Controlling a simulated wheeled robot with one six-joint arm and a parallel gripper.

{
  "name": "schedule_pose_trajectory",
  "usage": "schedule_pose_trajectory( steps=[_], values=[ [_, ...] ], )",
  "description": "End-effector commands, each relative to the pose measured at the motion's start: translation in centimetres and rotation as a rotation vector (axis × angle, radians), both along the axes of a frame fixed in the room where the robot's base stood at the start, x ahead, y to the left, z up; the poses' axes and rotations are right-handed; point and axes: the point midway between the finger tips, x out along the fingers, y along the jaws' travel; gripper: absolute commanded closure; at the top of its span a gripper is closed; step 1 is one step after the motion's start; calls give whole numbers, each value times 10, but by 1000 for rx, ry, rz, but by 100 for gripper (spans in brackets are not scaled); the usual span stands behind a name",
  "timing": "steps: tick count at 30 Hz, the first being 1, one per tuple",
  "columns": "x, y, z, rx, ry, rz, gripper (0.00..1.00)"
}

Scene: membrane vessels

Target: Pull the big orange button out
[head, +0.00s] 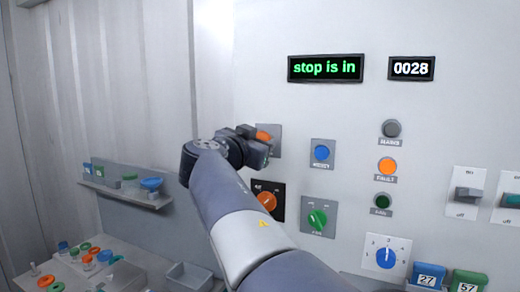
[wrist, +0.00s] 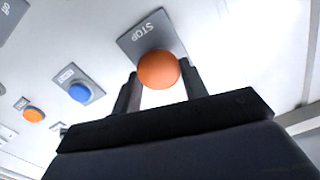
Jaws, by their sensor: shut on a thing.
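The big orange button (wrist: 158,70) sits on a grey plate marked STOP (wrist: 146,32) in the wrist view. My gripper (wrist: 160,84) has one finger on each side of the button and is shut on it. In the head view my gripper (head: 258,145) is at the wall panel, and a bit of the orange button (head: 264,135) shows beside it. The grey plate (head: 275,140) shows partly behind it. The green display (head: 325,68) reads "stop is in".
A blue button (head: 321,152) is right of the gripper. An orange knob (head: 266,203) and a green knob (head: 317,219) are below. Lamps, including an orange one (head: 387,167), and switches (head: 467,194) are farther right. A shelf (head: 125,188) is on the left.

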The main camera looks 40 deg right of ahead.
Motion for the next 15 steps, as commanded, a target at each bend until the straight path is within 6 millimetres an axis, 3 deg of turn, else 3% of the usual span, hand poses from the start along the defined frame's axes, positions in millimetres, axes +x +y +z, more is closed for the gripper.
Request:
schedule_pose_trajectory(
  steps=[8, 9, 15],
  values=[
    [0, 1, -2, 4, 3, 0, 100],
    [0, 1, -2, 5, 3, -1, 58],
    [0, 1, -1, 4, 2, 0, 42]
  ],
)
